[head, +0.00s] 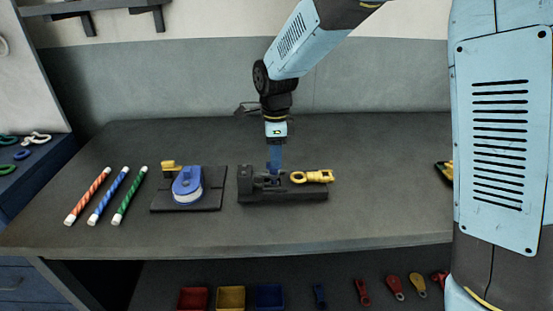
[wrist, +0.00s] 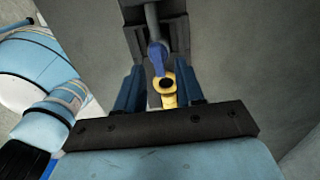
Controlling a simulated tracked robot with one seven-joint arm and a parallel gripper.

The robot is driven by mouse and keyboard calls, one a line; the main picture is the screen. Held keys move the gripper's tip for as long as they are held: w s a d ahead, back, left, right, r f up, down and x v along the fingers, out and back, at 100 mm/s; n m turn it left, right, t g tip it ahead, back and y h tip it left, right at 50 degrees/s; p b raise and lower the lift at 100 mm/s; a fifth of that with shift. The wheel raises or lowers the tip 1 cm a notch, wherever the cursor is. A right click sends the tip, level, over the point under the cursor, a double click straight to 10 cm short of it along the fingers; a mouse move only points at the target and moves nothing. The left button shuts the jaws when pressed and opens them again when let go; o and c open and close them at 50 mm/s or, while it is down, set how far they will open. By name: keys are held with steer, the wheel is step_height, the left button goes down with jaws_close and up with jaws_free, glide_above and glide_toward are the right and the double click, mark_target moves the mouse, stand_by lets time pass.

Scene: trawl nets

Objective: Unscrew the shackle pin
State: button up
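The black holding fixture (head: 283,196) stands on the bench, with a yellow fitting (head: 312,176) on its right part. In the wrist view the fixture's dark jaws (wrist: 176,38) hold a grey rod with a blue flat piece (wrist: 157,55) at its end. This blue piece may be the shackle pin's head; I cannot tell for sure. A yellow ring (wrist: 168,88) lies just beside it. The shackle itself is hard to make out.
Left of the fixture, a black plate (head: 215,204) bears a blue round device (head: 187,184) and a yellow piece. Striped rods (head: 108,197) lie further left. Coloured bins (head: 231,299) and hanging tags sit below the bench edge.

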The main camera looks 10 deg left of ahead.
steer(key=shift+f, duration=0.95)
steer(key=shift+c, duration=0.5)
jaws_close()
steer(key=shift+d, duration=0.15)
